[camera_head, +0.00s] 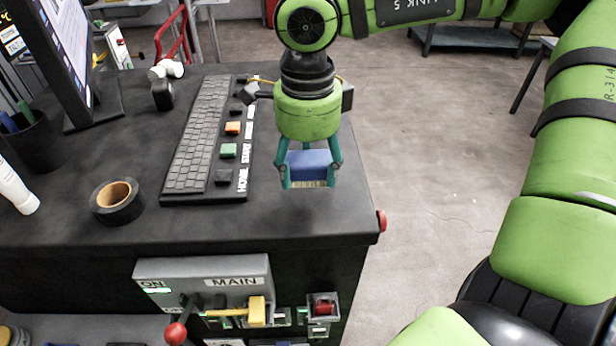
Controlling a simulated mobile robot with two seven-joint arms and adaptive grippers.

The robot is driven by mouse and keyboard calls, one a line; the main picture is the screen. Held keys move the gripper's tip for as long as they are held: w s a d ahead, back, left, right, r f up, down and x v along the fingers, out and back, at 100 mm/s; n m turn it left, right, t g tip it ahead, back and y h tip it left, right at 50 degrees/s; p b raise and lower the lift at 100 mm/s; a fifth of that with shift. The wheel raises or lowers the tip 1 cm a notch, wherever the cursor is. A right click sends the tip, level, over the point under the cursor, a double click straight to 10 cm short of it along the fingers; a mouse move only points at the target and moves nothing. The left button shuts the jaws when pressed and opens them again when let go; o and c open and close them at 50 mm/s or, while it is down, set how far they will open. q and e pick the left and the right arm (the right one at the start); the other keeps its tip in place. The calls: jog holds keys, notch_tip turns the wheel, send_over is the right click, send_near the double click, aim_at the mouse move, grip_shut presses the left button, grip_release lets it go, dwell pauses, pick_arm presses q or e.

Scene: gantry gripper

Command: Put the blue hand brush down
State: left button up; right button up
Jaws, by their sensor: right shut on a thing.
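The blue hand brush (309,161) is a blue block with pale bristles along its lower edge. The gripper points down and holds the brush over the right part of the black table top (270,215), to the right of the keyboard. I cannot tell whether the bristles touch the table. My left gripper is not in view.
A black keyboard panel (199,135) with coloured buttons lies left of the brush. A tape roll (117,201), a pen cup (31,142) and a monitor (67,50) stand further left. A red button (381,221) sticks out at the table's right edge. The table's front strip is clear.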

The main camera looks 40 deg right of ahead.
aim_at(308, 184)
notch_tip(308, 184, down, 4)
jog(key=shift+f, duration=0.1)
jog(key=shift+s+a, duration=0.1)
jog(key=o, duration=1)
